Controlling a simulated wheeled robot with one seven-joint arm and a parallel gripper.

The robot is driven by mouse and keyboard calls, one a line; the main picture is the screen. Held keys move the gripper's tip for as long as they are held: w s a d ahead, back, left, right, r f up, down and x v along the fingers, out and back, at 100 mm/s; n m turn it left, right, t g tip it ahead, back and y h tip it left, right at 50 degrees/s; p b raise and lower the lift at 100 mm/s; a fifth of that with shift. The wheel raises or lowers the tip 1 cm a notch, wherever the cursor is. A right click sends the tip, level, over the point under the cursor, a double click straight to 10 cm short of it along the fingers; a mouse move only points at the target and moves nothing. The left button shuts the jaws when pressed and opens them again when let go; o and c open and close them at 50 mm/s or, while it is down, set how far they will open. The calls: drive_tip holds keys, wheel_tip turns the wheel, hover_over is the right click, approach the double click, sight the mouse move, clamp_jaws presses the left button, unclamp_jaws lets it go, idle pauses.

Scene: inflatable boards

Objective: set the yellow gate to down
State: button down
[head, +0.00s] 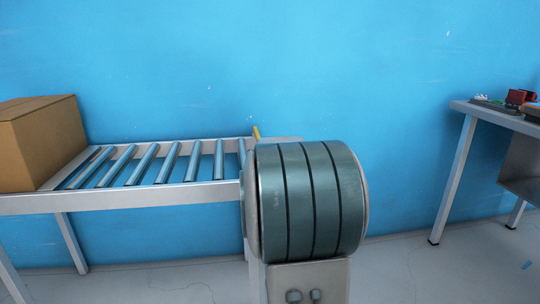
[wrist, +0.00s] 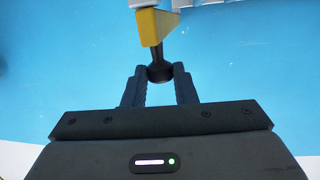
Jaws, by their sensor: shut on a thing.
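The yellow gate (head: 256,132) shows in the head view as a small strip standing up, slightly tilted, at the right end of the roller conveyor (head: 120,199). Its lower part is hidden there. In the wrist view the yellow gate (wrist: 157,25) is at the top centre, with a black knobbed handle (wrist: 159,70) at its near end. My gripper (wrist: 160,76) has its two dark fingers on either side of the knob and is shut on it. My gripper is hidden in the head view.
A cardboard box (head: 42,142) sits on the conveyor's left end. A table (head: 500,117) with small items stands at the right. A blue wall (head: 300,60) runs close behind the conveyor. The floor between conveyor and table looks clear.

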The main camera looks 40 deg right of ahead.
drive_tip(key=shift+s+d+f, duration=0.1)
drive_tip(key=shift+s+f, duration=0.05)
drive_tip(key=shift+f, duration=0.35)
drive_tip(key=c, duration=1.2)
unclamp_jaws()
drive_tip(key=shift+d, duration=0.1)
drive_tip(key=shift+a+r, duration=0.15)
drive_tip(key=shift+a, duration=0.1)
drive_tip(key=shift+a+r, duration=0.1)
drive_tip(key=shift+a, duration=0.05)
drive_tip(key=shift+p+v, duration=2.05)
drive_tip(key=shift+v, duration=4.65)
